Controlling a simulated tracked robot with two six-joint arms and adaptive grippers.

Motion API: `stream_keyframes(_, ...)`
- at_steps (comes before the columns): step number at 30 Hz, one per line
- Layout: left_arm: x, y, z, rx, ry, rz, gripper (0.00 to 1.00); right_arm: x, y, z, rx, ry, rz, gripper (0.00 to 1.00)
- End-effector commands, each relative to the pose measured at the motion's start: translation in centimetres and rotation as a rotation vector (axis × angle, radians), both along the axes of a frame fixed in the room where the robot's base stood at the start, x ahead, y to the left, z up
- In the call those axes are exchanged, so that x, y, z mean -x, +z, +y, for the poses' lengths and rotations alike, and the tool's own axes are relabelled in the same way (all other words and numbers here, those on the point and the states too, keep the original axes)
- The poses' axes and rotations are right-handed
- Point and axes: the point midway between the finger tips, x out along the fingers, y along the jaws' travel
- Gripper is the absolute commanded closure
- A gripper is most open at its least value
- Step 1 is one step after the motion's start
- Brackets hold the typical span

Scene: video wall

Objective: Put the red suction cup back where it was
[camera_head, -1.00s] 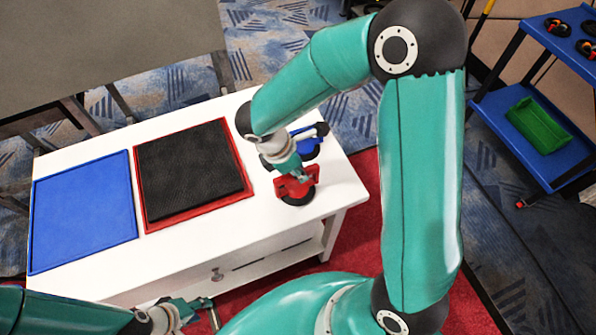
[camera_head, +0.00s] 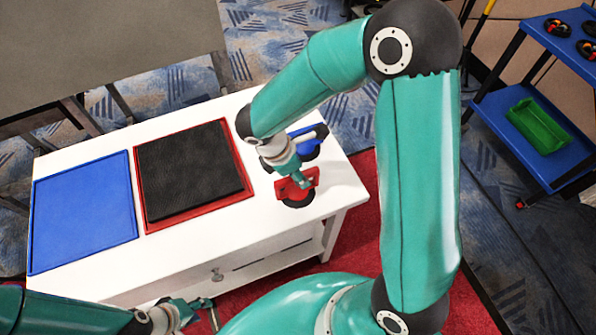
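The red suction cup (camera_head: 284,190), with a red handle and a black round base, is near the right end of the white table, seemingly standing on it. My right gripper (camera_head: 305,182) points down at its handle and hides part of it. Whether the fingers are closed on the handle is too small to tell. A blue suction cup (camera_head: 311,146) stands just behind, partly covered by my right arm. My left gripper (camera_head: 201,312) is low in front of the table, away from both cups, with its fingers apart and nothing between them.
A black pad in a red tray (camera_head: 190,222) lies mid-table, with a blue tray (camera_head: 83,212) at its left. A blue cart (camera_head: 490,112) with a green bin (camera_head: 538,125) stands at the right. A grey panel (camera_head: 110,50) is behind.

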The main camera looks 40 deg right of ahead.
Motion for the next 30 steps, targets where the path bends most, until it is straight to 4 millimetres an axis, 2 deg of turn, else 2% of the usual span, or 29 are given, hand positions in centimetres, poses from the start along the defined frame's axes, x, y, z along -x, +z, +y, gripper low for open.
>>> stream_keyframes(5, 0.0, 0.2, 0.0, 0.000, 0.000, 0.000, 0.60, -0.3, 2.4, 0.8, -0.001, 0.001, -0.006, 0.56)
stream_keyframes(12, 0.0, 0.4, 0.0, 0.000, 0.000, 0.000, 0.60, -0.8, 7.1, 2.5, 0.000, 0.001, -0.007, 0.56)
stream_keyframes(18, 0.0, 0.4, 0.0, 0.000, 0.000, 0.000, 0.60, -1.0, 9.9, 3.5, -0.001, -0.001, -0.005, 0.56)
stream_keyframes(23, 0.0, 0.4, 0.0, 0.000, 0.000, 0.000, 0.60, -1.1, 10.9, 3.8, -0.001, -0.001, -0.001, 0.56)
stream_keyframes(30, 0.0, 0.5, 0.0, 0.000, 0.000, 0.000, 0.60, -1.1, 11.0, 3.9, -0.001, -0.001, -0.001, 0.56)
